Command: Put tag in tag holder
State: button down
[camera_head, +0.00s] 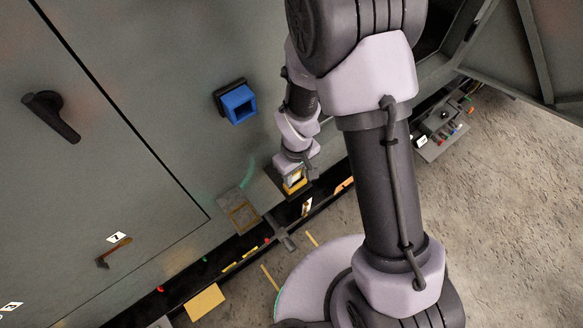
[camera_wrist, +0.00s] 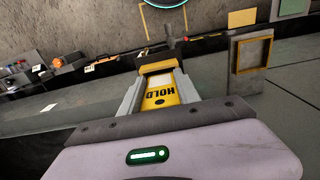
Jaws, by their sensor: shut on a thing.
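My gripper (camera_head: 296,176) is shut on a yellow tag (camera_head: 294,187). In the wrist view the tag (camera_wrist: 158,99), marked HOLD, lies between the two grey fingers (camera_wrist: 160,82). The tag holder (camera_head: 243,214) is a grey plate with a yellow-brown square frame on the lower cabinet face, left of my gripper in the head view. In the wrist view the holder (camera_wrist: 251,54) stands to the right, apart from the tag. No tag shows in its frame.
A blue box (camera_head: 238,104) sticks out of the cabinet face above the holder. A black handle (camera_head: 52,116) is on the door at left. A dark ledge with small items runs along the cabinet's base. A grey tray of small parts (camera_head: 440,128) lies at right. Concrete floor is open at right.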

jog(key=shift+f, duration=0.8)
jog(key=shift+w+a+r, duration=0.1)
jog(key=shift+w+a, duration=0.05)
jog(key=shift+w, duration=0.1)
jog(key=c, duration=0.9)
grip_release()
jog(key=shift+s+r, duration=0.15)
jog(key=shift+s, duration=0.1)
jog(key=shift+o, duration=0.2)
jog(key=shift+w, duration=0.15)
